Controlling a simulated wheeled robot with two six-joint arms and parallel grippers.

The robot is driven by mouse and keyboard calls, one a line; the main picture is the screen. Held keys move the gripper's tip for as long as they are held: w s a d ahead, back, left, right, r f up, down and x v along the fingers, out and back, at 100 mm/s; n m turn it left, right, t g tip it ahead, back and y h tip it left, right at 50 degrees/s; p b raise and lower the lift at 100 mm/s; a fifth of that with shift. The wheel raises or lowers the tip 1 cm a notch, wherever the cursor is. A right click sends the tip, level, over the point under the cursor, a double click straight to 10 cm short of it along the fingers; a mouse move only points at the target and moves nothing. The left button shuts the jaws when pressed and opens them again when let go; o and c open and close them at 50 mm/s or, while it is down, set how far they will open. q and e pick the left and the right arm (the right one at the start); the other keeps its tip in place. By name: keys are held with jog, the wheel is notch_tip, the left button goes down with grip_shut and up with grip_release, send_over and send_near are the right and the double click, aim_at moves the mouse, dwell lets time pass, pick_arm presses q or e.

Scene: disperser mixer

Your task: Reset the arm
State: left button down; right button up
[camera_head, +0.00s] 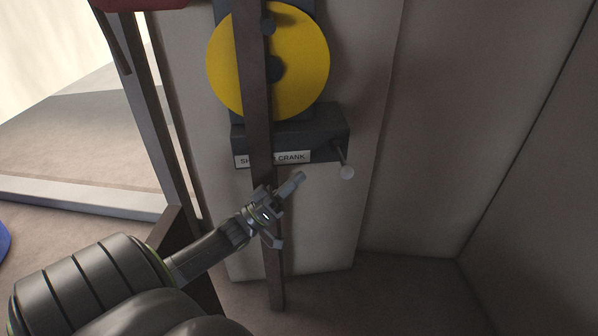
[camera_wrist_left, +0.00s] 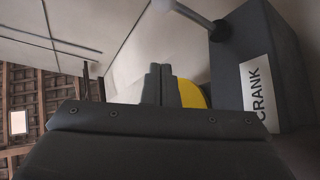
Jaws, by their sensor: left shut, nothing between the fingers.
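My left gripper (camera_head: 297,179) reaches in from the lower left in the head view. Its fingers are shut and empty, and they also show together in the left wrist view (camera_wrist_left: 158,84). It is just below the dark crank box (camera_head: 331,134), whose white label (camera_head: 292,157) is partly hidden by a post. A thin crank rod with a pale round knob (camera_head: 347,173) sticks out at the box's right side, to the right of the fingertips and apart from them. The rod (camera_wrist_left: 194,14) also shows at the top of the wrist view. My right gripper is out of view.
A dark upright post (camera_head: 272,262) stands close by my left gripper, crossing the yellow disc (camera_head: 306,62) above the box. Another post (camera_head: 150,110) stands to the left. A pale wall panel (camera_head: 375,90) is behind. The floor (camera_head: 400,295) at lower right is clear.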

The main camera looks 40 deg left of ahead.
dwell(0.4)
pick_arm(q)
jog(key=s+a+f+n+g+y+p, duration=0.1)
jog(key=s+f+g+y, duration=0.2)
jog(key=f, duration=0.8)
jog(key=s+a+f+n+g+y+p, duration=0.1)
jog(key=s+a+f+g+y, duration=0.2)
jog(key=f, duration=0.8)
jog(key=s+f+n+g+y, duration=0.1)
jog(key=f+g+y, duration=0.3)
jog(key=f, duration=0.7)
jog(key=s+d+f+m+g+y+p, duration=0.1)
jog(key=s+d+f+g, duration=0.15)
jog(key=s+f, duration=0.4)
jog(key=s+d+f+m+g, duration=0.1)
jog(key=s+d+f+g, duration=0.15)
jog(key=s+f, duration=0.4)
jog(key=s+d+f+m+g, duration=0.1)
jog(key=s+d+f+g, duration=0.1)
jog(key=s, duration=0.4)
jog(key=s+d+f+g, duration=0.2)
jog(key=s+d+f, duration=0.1)
jog(key=s, duration=0.3)
jog(key=s+d+f+m+g+h+p, duration=0.1)
jog(key=s+d+f+g, duration=0.1)
jog(key=s, duration=0.5)
jog(key=shift+d+f+m+g, duration=0.3)
jog(key=shift+d+g, duration=0.1)
jog(key=shift+d, duration=0.45)
